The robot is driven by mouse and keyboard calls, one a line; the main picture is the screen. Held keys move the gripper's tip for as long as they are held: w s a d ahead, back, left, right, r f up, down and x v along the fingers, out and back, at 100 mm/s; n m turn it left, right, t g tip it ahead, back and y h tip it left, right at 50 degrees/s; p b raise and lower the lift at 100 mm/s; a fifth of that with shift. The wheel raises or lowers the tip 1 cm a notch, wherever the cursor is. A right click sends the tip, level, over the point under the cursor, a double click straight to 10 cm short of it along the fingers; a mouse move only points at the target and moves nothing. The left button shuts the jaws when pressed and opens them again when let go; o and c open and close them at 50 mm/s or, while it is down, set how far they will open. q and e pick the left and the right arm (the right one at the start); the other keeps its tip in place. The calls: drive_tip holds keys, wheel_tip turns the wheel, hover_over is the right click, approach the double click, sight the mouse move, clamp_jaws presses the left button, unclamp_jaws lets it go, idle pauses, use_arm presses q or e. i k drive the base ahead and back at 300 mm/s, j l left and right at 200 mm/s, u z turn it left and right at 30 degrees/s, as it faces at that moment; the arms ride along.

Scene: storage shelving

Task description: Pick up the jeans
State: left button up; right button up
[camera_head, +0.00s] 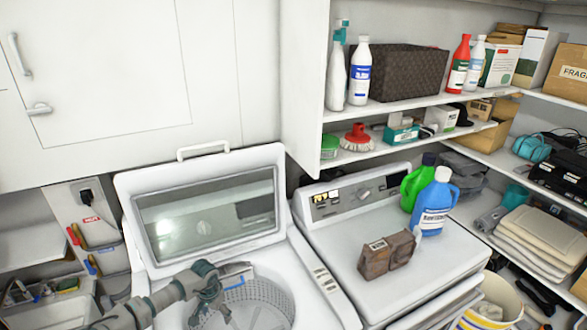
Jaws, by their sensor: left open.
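I cannot make out any jeans in this view. My left arm comes in from the bottom left and reaches over the open washing machine (130,225). My left gripper (212,306) is open, with its fingers pointing down over the perforated metal drum (268,298). Nothing shows between its fingers. A small blue patch (235,283) shows beside the gripper at the drum's rim; I cannot tell what it is. The drum's lower part is cut off by the picture's bottom edge and partly hidden by my gripper. My right gripper is not in view.
The washer's raised lid (205,215) stands behind the drum. Filled shelves (395,107) and a white cabinet (110,80) are behind.

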sight(380, 256)
drive_tip(key=k+l, duration=0.25)
drive_tip(key=k, duration=0.15)
drive_tip(key=k+l, duration=0.3)
drive_tip(key=k, duration=0.1)
